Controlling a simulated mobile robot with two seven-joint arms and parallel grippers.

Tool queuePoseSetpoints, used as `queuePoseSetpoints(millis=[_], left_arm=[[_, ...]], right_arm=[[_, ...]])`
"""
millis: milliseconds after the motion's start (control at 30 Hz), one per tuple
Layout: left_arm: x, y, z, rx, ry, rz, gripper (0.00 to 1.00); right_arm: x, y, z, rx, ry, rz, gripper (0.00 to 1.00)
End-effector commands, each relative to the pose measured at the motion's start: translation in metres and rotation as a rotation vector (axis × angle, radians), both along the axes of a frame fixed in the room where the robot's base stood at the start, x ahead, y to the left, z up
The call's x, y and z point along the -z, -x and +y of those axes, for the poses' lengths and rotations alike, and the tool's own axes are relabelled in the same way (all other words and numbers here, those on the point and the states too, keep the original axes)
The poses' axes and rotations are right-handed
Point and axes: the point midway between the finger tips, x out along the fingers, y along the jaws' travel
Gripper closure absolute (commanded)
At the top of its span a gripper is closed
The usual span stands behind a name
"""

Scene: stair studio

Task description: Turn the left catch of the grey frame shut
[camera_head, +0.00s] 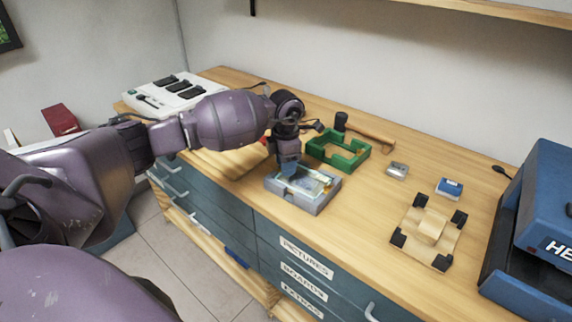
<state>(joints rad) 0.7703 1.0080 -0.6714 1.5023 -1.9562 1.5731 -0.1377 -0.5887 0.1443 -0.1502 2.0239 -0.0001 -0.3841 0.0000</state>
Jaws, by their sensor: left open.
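The grey frame (318,208) lies flat near the front edge of the wooden worktop, with a picture of pale and yellow tones (312,184) inside it. My left gripper (290,170) comes down from the left arm, pointing downward over the frame's far left part. It is open, and I see nothing held in it. I cannot tell whether its fingertips touch the frame. The left catch cannot be made out; the gripper may cover it. My right gripper is not in view.
A green frame (352,163) lies just behind the grey one, with a mallet (366,134) beyond. Right are a small grey object (397,170), a blue-and-white box (449,188), a board with black corners (408,244) and a blue machine (545,205). A white unit (152,102) stands back left.

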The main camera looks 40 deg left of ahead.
Motion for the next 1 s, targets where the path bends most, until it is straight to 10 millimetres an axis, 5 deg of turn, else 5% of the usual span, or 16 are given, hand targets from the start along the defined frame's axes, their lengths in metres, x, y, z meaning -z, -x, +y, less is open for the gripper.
queuePoseSetpoints(millis=[367, 633, 1000], left_arm=[[0.005, 0.0, 0.0, 0.0, 0.001, -0.001, 0.6], [0.005, 0.0, 0.0, 0.0, 0.001, -0.001, 1.0], [0.006, 0.003, 0.0, 0.132, -0.002, 0.0, 1.0]], right_arm=[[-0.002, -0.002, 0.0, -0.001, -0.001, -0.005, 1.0], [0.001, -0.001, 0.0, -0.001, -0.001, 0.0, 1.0], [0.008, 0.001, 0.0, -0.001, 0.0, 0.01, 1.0]])
